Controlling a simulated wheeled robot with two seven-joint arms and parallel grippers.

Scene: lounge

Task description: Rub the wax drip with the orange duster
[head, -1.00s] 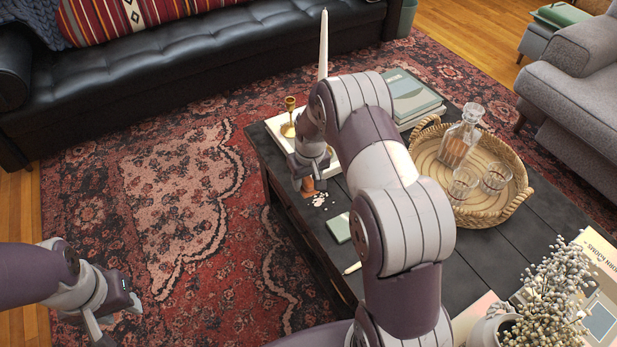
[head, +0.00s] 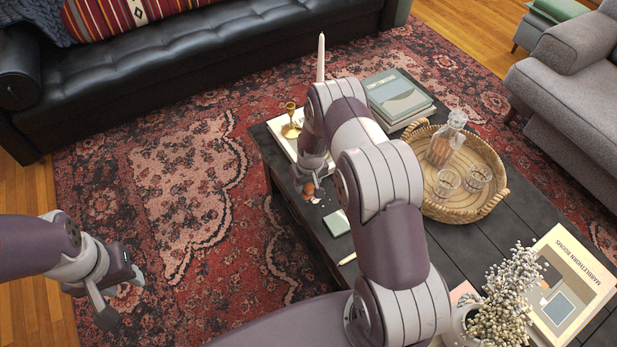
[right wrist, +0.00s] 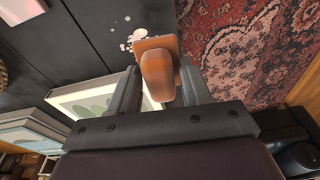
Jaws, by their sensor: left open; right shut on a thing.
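My right gripper (right wrist: 165,88) is shut on the orange duster (right wrist: 156,72), which shows between its fingers in the right wrist view. In the head view the orange duster (head: 309,188) is a small patch below my right gripper (head: 311,176), over the black table's left edge. The wax drip (right wrist: 133,34) is a group of whitish spots on the dark tabletop, right beside the duster; whether the duster touches it I cannot tell. In the head view my arm and the duster hide most of the drip. My left gripper (head: 122,302) is open and empty over the rug.
A brass candlestick with a white candle (head: 291,121) stands on a white book near the gripper. A green coaster (head: 337,223) lies in front. A wicker tray (head: 487,205) holds a decanter and glasses. Stacked books (head: 402,97) and a flower vase (head: 462,325) also stand on the table.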

